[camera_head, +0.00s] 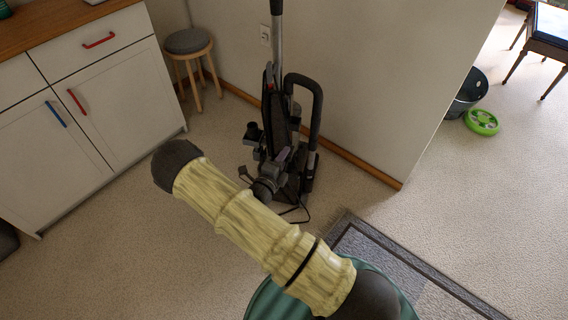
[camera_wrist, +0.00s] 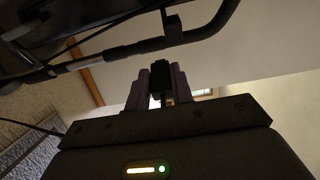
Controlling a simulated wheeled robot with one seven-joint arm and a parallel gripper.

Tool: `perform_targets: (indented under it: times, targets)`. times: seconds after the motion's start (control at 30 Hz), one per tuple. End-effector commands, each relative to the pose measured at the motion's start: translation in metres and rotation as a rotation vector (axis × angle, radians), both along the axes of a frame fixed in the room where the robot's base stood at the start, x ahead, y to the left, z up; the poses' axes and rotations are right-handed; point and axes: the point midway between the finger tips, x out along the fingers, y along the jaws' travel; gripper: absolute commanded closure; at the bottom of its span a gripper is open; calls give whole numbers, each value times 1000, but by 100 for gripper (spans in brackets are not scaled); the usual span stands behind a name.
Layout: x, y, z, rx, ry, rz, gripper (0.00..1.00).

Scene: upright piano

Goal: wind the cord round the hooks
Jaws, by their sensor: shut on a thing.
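An upright vacuum cleaner (camera_head: 279,115) with a grey tube and a black loop handle (camera_head: 318,100) stands against the wall. My gripper (camera_wrist: 159,85) is shut on a small dark piece (camera_wrist: 157,80), probably the cord's end; the dim picture does not settle it. In the head view my gripper is hard to make out against the vacuum's lower front. A thin black cord (camera_head: 297,209) curves near the vacuum's foot. A dark strand (camera_wrist: 28,125) also shows at the left of the wrist view. A block (camera_wrist: 173,27) juts from a dark bar there, possibly a hook.
A white cabinet (camera_head: 120,95) and a round stool (camera_head: 188,42) stand to the left. A wall outlet (camera_head: 265,35) is behind the vacuum. A grey rug (camera_head: 400,265) lies at the lower right. Carpet (camera_head: 130,240) is clear at the lower left.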

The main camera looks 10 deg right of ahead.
Motion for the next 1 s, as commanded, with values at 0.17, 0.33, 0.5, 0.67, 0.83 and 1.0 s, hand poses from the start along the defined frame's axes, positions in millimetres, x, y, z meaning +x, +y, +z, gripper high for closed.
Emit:
perform_targets:
  times: [0.17, 0.33, 0.5, 0.67, 0.83, 1.0]
  targets:
    - [0, 0, 2, -1, -1, 0, 100]
    - [0, 0, -1, -1, -2, 1, 100]
    - [0, 0, -14, -1, -2, 2, 100]
    - [0, 0, -35, -1, -2, 1, 100]
    - [0, 0, -57, -1, -2, 1, 100]
    - [0, 0, -79, -1, -2, 2, 100]
